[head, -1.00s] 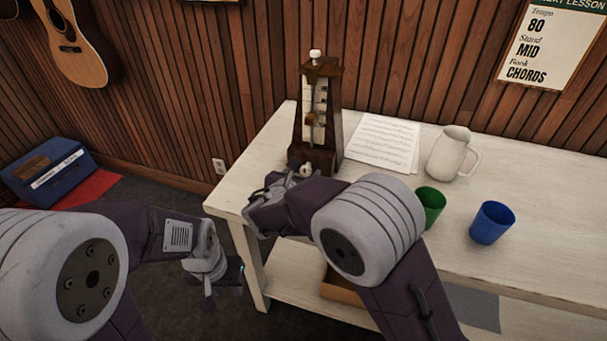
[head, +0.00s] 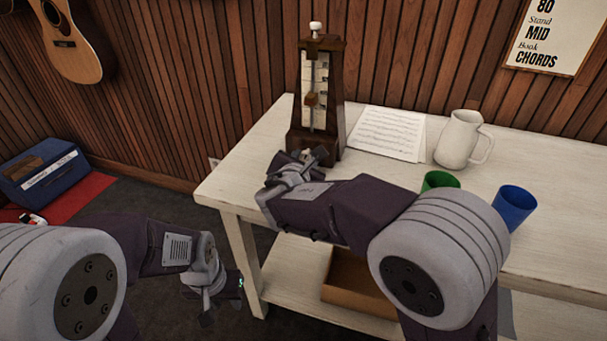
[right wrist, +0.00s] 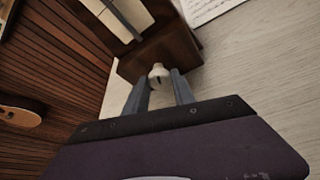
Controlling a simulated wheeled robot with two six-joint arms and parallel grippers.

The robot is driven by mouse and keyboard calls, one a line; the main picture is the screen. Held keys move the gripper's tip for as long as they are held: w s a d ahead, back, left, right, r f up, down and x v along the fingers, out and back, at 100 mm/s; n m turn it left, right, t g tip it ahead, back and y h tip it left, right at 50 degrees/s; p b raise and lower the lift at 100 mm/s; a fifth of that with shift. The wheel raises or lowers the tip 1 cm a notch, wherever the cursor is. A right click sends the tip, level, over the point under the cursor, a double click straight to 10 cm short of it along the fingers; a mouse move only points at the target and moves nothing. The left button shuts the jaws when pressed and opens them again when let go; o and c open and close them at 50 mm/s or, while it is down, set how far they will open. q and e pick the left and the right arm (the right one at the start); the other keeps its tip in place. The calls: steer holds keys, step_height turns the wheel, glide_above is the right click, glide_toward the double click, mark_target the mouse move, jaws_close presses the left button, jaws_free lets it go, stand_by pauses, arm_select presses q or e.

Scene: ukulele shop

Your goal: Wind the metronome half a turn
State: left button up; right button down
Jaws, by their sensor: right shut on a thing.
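The metronome (head: 331,108) is a dark wooden pyramid-shaped case with a pale scale and a pendulum, standing upright near the back left of the table. Its light winding key (right wrist: 158,71) shows low on the case in the right wrist view, between my right gripper's fingers. My right gripper (head: 313,156) is at the metronome's lower front and is shut on the key; in the right wrist view the gripper (right wrist: 160,80) points at the case. My left gripper (head: 209,306) hangs low left of the table, away from the metronome; its jaw opening is unclear.
On the pale table (head: 255,165) are sheet music (head: 386,133), a white jug (head: 458,140), a green cup (head: 440,180) and a blue cup (head: 514,210). A brown box (head: 357,285) sits on the lower shelf. A blue case (head: 46,172) stands on the floor at left.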

steer(key=m+b, duration=0.1)
steer(key=b, duration=0.2)
steer(key=shift+f+t+y, duration=0.3)
steer(key=shift+y, duration=0.1)
arm_select(q)
steer(key=shift+f+b, duration=0.75)
steer(key=shift+f, duration=2.15)
arm_select(e)
steer(key=shift+r+m, duration=0.25)
steer(key=shift+m, duration=0.15)
steer(key=c, duration=1.1)
jaws_free()
steer(key=shift+o, duration=0.2)
steer(key=p+v, duration=0.2)
steer(key=v, duration=0.6)
steer(key=shift+s+r, duration=0.15)
steer(key=shift+s, duration=0.1)
arm_select(q)
step_height(320, 180, up, 2)
steer(key=shift+r, duration=0.2)
arm_select(e)
steer(key=shift+s+d, duration=0.1)
steer(key=shift+s, duration=0.25)
